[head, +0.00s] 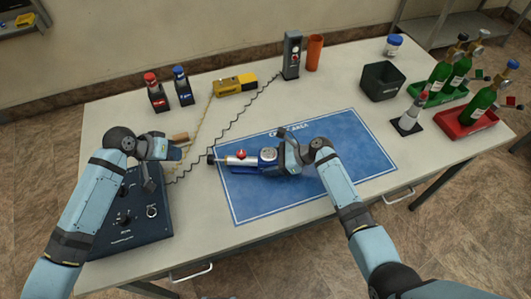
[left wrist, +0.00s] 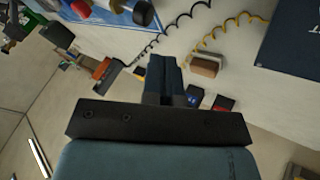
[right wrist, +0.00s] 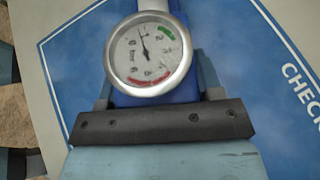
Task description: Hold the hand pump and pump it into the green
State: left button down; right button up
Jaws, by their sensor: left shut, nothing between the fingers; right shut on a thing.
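The hand pump (head: 240,161) lies on the blue mat, with a silver and red part and a black end at its left. My right gripper (head: 288,155) is shut on its blue body beside the round gauge (right wrist: 149,54). In the right wrist view the gauge needle points up and slightly left, outside the green band (right wrist: 165,32) at upper right. A red band (right wrist: 150,79) lies at the bottom. My left gripper (head: 182,150) is shut and empty, left of the pump's black end and apart from it. Its closed fingers (left wrist: 163,72) show in the left wrist view.
A dark control box (head: 130,215) stands under my left arm. A brown block (head: 180,137) on a yellowish cord lies close to my left gripper. A black coiled cord (head: 235,125) crosses the table. Green bottles (head: 479,106) stand at the right. The mat's (head: 350,130) right side is clear.

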aim_at(211, 159)
pick_arm(q)
jog(key=a, duration=0.3)
jog(key=shift+a, duration=0.4)
jog(key=shift+w, duration=0.1)
jog(key=x, duration=1)
jog(key=shift+d, duration=2.05)
